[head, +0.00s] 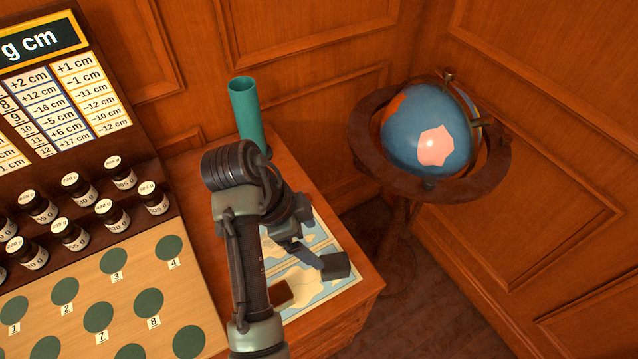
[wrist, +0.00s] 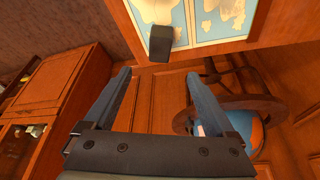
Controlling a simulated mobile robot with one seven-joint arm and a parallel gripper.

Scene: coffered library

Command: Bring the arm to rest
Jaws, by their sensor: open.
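My arm is bent over the wooden desk top in the head view, its gripper (head: 308,252) low over the map (head: 318,236) on the right part of the desk. In the wrist view my gripper (wrist: 158,75) has its two blue-grey fingers wide apart. Nothing is held between them. A dark grey block (head: 335,265) is by the map's right edge, just past the fingers; it also shows in the wrist view (wrist: 160,43). Contact between block and fingers cannot be told. My arm hides part of the map.
A teal cylinder (head: 246,112) stands behind my arm. A brown block (head: 282,293) lies on the map. Left are labelled bottles (head: 112,215), a board with numbered green discs (head: 134,256) and a chart (head: 62,90). A globe (head: 428,130) stands right, near panelled walls.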

